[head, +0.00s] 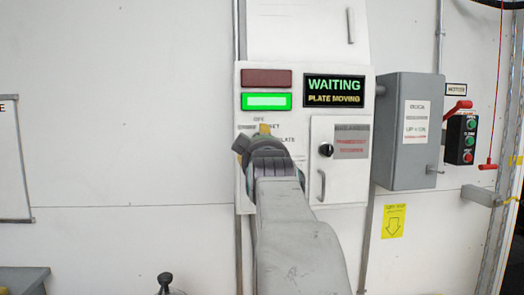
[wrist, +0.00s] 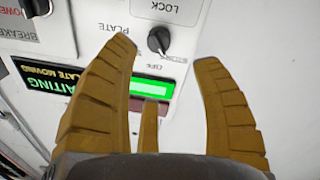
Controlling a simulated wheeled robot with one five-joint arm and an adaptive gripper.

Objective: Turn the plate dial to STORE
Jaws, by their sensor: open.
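The dial (wrist: 159,40) is a round black knob on the white panel, with PLATE printed to its left in the upside-down wrist view. OFF is printed below it; the other small labels are too blurred to read surely, as is its pointer's exact setting. My gripper (wrist: 163,52) is open, its orange fingers either side of the dial in the picture. I cannot tell whether they touch it. In the head view my gripper (head: 264,130) covers the dial. The display (head: 334,90) reads WAITING, PLATE MOVING. The green lamp (head: 266,101) is lit; the red lamp (head: 266,78) above it is dark.
A small door (head: 339,180) with a black knob (head: 326,150) and a handle sits right of my gripper. A grey box (head: 406,130) with a red lever stands further right. A button station (head: 467,139) hangs beyond it. The wall left of the panel is mostly bare.

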